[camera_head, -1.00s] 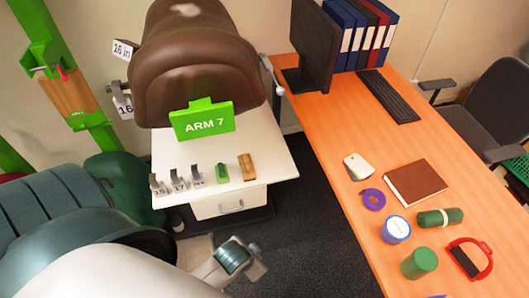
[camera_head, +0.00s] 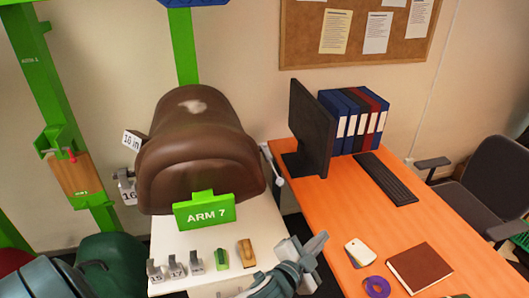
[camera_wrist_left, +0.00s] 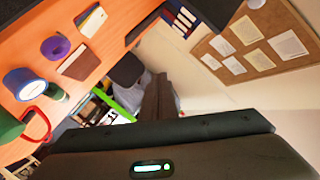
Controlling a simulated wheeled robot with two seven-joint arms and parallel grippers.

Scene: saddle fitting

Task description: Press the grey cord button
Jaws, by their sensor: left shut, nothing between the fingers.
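I cannot make out a grey cord button for certain in either view. A thin pale line like a cord (camera_head: 437,80) runs down the wall right of the pinboard, with a small pale spot at its lower end. A pale grey lever (camera_head: 272,162) sticks out at the right side of the brown saddle (camera_head: 200,160). My left gripper (camera_head: 318,243) is shut and empty, raised between the white cabinet and the orange desk. It touches neither the saddle nor the desk items. The right gripper is not in view.
The orange desk (camera_head: 330,200) holds a monitor (camera_head: 312,125), keyboard (camera_head: 385,178), binders, a brown book (camera_head: 420,268) and purple tape (camera_head: 376,286). The white cabinet top (camera_head: 180,240) carries numbered grey clips and the green ARM 7 sign (camera_head: 204,212). An office chair (camera_head: 490,180) stands right.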

